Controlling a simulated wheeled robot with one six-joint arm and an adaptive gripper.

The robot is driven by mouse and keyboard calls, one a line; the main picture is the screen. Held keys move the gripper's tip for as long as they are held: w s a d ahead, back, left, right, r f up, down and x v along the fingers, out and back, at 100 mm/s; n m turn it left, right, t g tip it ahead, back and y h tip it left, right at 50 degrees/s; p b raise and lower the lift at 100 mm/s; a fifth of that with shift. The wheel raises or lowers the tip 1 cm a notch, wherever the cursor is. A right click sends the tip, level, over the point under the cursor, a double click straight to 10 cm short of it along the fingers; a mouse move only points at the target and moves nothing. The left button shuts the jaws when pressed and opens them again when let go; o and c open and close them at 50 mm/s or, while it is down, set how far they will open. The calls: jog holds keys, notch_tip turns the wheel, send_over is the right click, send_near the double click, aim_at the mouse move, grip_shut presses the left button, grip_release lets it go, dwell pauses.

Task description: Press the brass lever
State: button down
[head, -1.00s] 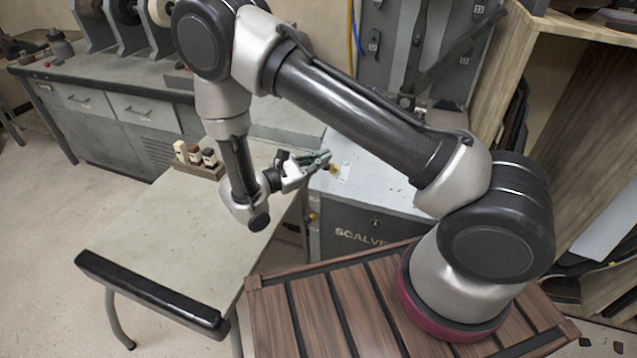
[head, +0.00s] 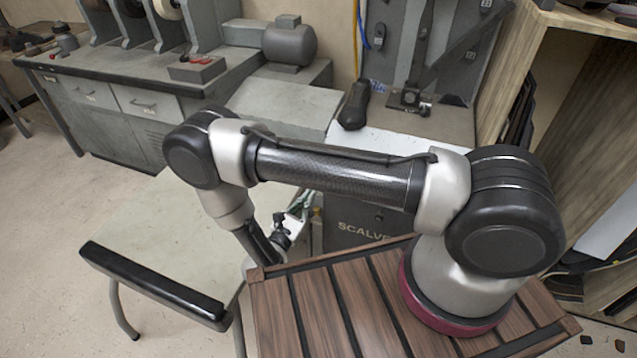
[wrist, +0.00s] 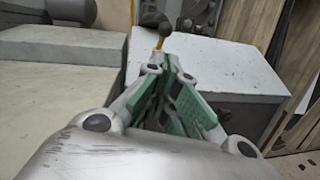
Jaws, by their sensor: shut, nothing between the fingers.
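A small brass-coloured stem, which looks like the brass lever (wrist: 159,43), stands just beyond my fingertips in the wrist view, at the left edge of the grey cabinet. Its lower part is hidden by my fingers, and I cannot tell whether they touch it. My gripper (wrist: 170,64) has green finger pads and is shut and empty. In the head view my gripper (head: 306,197) is low beside the left side of the cabinet (head: 365,222), partly hidden under my arm. The lever is not clear there.
A black shoe-like object (head: 354,106) stands on the cabinet's top left edge. A pale table (head: 150,225) lies to the left, close to my wrist. A grey workbench with a motor (head: 289,42) is behind. Wooden shelving (head: 570,90) stands at the right.

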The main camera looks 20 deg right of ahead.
jog(key=x, duration=0.9)
jog(key=shift+w+d, duration=0.25)
jog(key=shift+r, duration=0.25)
jog(key=shift+r+g, duration=0.15)
jog(key=shift+g, duration=0.15)
